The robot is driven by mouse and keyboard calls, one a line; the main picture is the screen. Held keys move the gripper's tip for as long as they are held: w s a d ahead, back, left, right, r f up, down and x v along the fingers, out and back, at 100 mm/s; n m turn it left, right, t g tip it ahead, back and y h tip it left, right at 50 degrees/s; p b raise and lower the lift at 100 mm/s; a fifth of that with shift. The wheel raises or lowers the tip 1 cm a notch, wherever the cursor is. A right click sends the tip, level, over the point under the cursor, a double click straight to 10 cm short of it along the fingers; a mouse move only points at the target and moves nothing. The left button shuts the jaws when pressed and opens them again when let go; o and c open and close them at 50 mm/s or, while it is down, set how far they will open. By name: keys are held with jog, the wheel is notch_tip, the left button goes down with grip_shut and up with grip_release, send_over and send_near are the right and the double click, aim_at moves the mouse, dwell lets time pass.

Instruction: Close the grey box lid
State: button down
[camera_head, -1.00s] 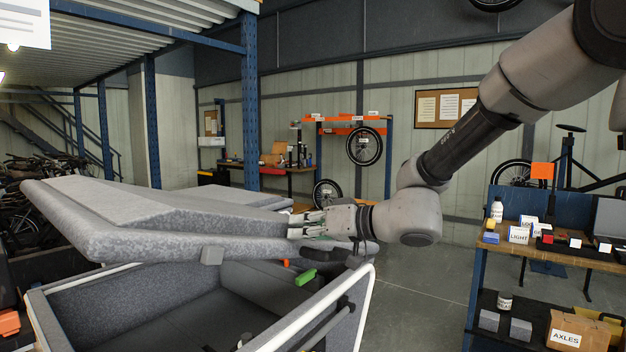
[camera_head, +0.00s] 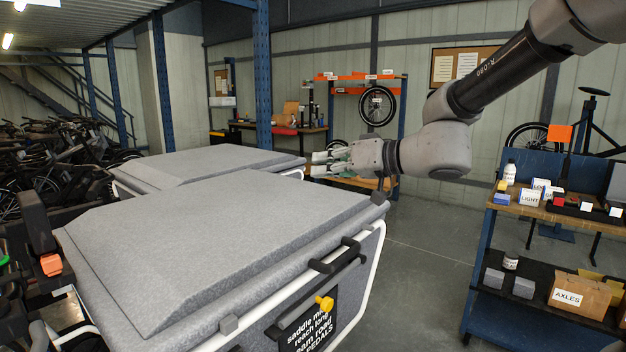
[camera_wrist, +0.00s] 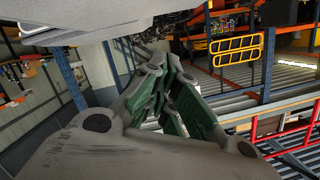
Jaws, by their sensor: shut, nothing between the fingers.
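The grey box lid (camera_head: 210,240) lies over the box in the foreground of the head view. It looks down flat on the rim, with a handle and a yellow knob (camera_head: 324,303) on the side with the black sign. My gripper (camera_head: 318,163) is shut and empty, above and beyond the lid's far right corner, apart from it. The wrist view shows its green-padded fingers (camera_wrist: 165,95) drawn together. The inside of the box is hidden.
A second grey lidded box (camera_head: 205,165) stands just behind. A workbench with a shelf (camera_head: 560,212) holding small boxes and an AXLES carton (camera_head: 575,295) is at the right. Bikes (camera_head: 60,150) crowd the left. The floor (camera_head: 425,255) between box and bench is clear.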

jog(key=v, duration=0.7)
jog(key=shift+s+r, duration=0.15)
jog(key=shift+s, duration=0.35)
